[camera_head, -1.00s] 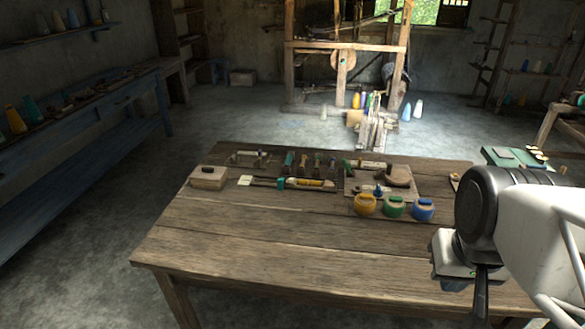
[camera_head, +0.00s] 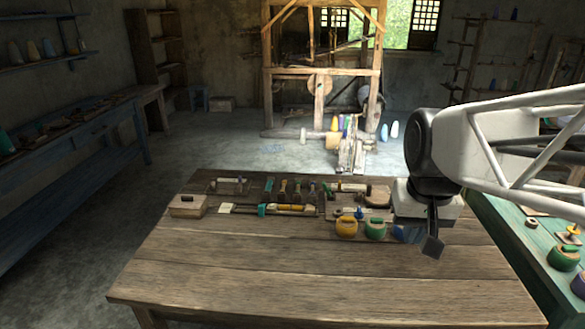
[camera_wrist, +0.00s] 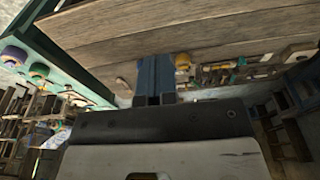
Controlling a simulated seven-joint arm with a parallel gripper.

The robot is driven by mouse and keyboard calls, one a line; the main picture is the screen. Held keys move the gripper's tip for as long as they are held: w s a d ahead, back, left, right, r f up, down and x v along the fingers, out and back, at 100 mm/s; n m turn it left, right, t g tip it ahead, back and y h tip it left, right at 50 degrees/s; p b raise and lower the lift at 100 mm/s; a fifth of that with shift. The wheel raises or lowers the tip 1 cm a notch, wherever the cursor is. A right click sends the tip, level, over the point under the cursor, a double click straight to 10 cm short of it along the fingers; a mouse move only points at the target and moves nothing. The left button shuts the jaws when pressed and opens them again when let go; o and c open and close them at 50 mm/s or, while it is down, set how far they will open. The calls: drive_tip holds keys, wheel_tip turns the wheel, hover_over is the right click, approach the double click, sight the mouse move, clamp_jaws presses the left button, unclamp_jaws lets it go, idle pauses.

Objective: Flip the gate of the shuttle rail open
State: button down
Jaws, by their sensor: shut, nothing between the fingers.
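What looks like the shuttle rail (camera_head: 292,209) lies along the far part of the wooden table, a long low piece with a yellow length and a teal piece (camera_head: 263,210) near its left end. Whether that teal piece is the gate, and whether it is open or shut, is too small to tell. My gripper (camera_head: 433,246) is shut and empty above the table's right side, well to the right of the rail and apart from it. Its blue fingers (camera_wrist: 155,76) show pressed together in the wrist view.
A yellow pot (camera_head: 346,228) and a green pot (camera_head: 375,229) stand between the rail and my gripper; a blue one (camera_head: 404,235) is partly hidden by it. A lidded wooden box (camera_head: 188,206) is at left. The table's front (camera_head: 290,280) is clear. A green table (camera_head: 520,238) adjoins at right.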

sight(262, 207)
drive_tip(key=w+a+g, duration=0.1)
drive_tip(key=w+a, duration=0.3)
drive_tip(key=w, duration=0.8)
drive_tip(key=w+a+r+g, duration=0.1)
drive_tip(key=w+a, duration=0.4)
drive_tip(key=w, duration=0.7)
drive_tip(key=w+a+g, duration=0.1)
drive_tip(key=w+a, duration=0.3)
drive_tip(key=w, duration=0.8)
drive_tip(key=w+a+f+g, duration=0.1)
drive_tip(key=w+a+f, duration=0.35)
drive_tip(key=w, duration=0.25)
drive_tip(key=w+a+f, duration=0.4)
drive_tip(key=w+a, duration=0.2)
drive_tip(key=w, duration=0.2)
drive_tip(key=w+a+f+g, duration=0.1)
drive_tip(key=w+a+f, duration=0.4)
drive_tip(key=f, duration=0.3)
drive_tip(key=w+a+f+g, duration=0.1)
drive_tip(key=w+a+f, duration=0.5)
drive_tip(key=a+f, duration=0.2)
drive_tip(key=shift+w+a+f, duration=0.15)
drive_tip(key=shift+f, duration=0.1)
drive_tip(key=x, duration=0.9)
drive_tip(key=shift+s+f, duration=0.25)
drive_tip(key=shift+f, duration=0.1)
drive_tip(key=shift+s, duration=2)
